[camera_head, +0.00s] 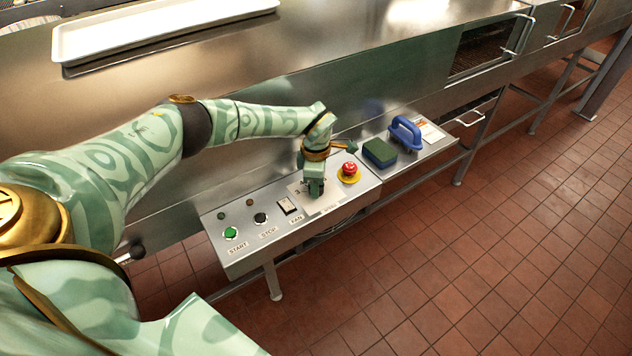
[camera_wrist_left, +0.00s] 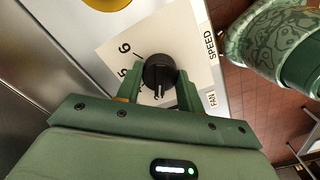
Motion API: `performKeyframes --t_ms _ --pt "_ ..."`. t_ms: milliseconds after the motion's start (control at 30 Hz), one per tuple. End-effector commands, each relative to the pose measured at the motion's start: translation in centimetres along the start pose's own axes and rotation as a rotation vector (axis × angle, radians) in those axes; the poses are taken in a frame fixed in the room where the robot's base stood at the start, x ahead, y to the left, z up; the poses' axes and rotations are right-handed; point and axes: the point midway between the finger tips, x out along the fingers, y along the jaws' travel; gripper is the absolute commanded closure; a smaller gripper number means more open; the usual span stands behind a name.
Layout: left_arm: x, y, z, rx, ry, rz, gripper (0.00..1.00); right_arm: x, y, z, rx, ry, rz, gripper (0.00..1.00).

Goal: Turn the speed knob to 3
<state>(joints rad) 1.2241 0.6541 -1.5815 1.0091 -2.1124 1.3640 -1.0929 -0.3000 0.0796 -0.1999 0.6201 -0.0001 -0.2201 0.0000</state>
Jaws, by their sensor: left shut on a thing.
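The black speed knob (camera_wrist_left: 159,72) stands on a white dial plate marked SPEED, with a 5 and a 6 readable in the left wrist view. A pale pointer line shows on the knob, on its side toward the gripper; which number it lines up with cannot be told. My left gripper (camera_wrist_left: 158,92) has a finger on each side of the knob and is shut on it. In the head view the left gripper (camera_head: 314,188) points down over the dial plate (camera_head: 326,206) and hides the knob; a 3 shows beside it. My right gripper is not in view.
The panel carries a green START button (camera_head: 230,233), a black STOP button (camera_head: 260,218), a FAN switch (camera_head: 287,205) and a red emergency stop (camera_head: 349,169) close to the gripper. A green sponge block (camera_head: 379,153) and blue-handled tool (camera_head: 405,133) lie to the right.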

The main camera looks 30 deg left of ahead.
Motion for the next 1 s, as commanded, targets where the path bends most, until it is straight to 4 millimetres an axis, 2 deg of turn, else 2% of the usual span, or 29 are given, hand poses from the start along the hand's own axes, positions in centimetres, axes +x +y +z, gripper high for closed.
performKeyframes --t_ms 33,100,367,467,567,900,1000 --pt "-0.1 0.1 0.0 -0.002 -0.001 0.001 0.60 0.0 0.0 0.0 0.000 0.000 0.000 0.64" --pt "-0.1 0.1 0.0 -0.002 -0.001 0.001 0.41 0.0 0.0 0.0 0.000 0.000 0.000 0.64" --pt "-0.1 0.0 0.0 0.000 -0.001 0.001 0.41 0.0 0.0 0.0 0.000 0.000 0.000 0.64" --pt "-0.6 0.1 0.0 0.000 -0.001 0.002 0.41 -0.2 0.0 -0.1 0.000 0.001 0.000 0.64" --pt "-2.2 0.1 0.0 0.001 -0.003 0.004 0.41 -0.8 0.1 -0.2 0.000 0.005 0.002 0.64" --pt "-11.3 0.1 0.0 0.000 -0.003 0.006 0.41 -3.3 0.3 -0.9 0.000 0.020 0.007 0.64" --pt "-13.4 0.1 0.0 0.000 -0.003 0.005 0.41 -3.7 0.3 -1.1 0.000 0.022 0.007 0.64"
